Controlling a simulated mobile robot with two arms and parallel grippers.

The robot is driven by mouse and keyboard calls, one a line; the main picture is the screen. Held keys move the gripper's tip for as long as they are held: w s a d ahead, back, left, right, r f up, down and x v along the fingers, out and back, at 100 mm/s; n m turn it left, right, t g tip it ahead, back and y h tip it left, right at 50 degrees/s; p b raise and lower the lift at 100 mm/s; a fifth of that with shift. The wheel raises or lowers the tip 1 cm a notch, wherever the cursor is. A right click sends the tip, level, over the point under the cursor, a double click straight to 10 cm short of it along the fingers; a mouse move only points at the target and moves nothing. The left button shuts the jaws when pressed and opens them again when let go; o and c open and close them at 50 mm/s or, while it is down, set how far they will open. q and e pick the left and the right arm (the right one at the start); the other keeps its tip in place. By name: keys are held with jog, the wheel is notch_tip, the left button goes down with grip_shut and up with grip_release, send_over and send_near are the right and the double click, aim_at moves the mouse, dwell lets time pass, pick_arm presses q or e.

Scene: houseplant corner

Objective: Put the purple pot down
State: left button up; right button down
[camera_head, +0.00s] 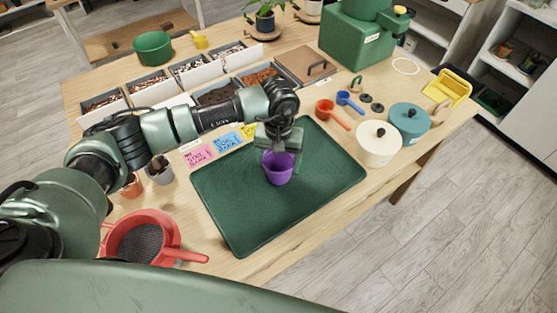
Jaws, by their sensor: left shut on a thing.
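A purple pot (279,172) is over the middle of a dark green tray mat (320,200) on the wooden table. My left gripper (279,150) points down from above and is shut on the pot's upper part. The pot looks upright. I cannot tell whether its base touches the mat or hangs slightly above it. My right gripper does not show.
A red sieve (122,222) lies at the front left. A cream canister (378,149) and a teal canister (410,120) stand right of the mat, near red (325,106) and blue (343,97) scoops. Bins of soil and pebbles (265,76) line the back. The mat around the pot is clear.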

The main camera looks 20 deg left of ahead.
aim_at(279, 165)
pick_arm(q)
jog(key=shift+f, duration=0.15)
jog(key=o, duration=1.4)
jog(key=shift+r, duration=0.65)
notch_tip(279, 165, up, 11)
jog(key=b, duration=0.3)
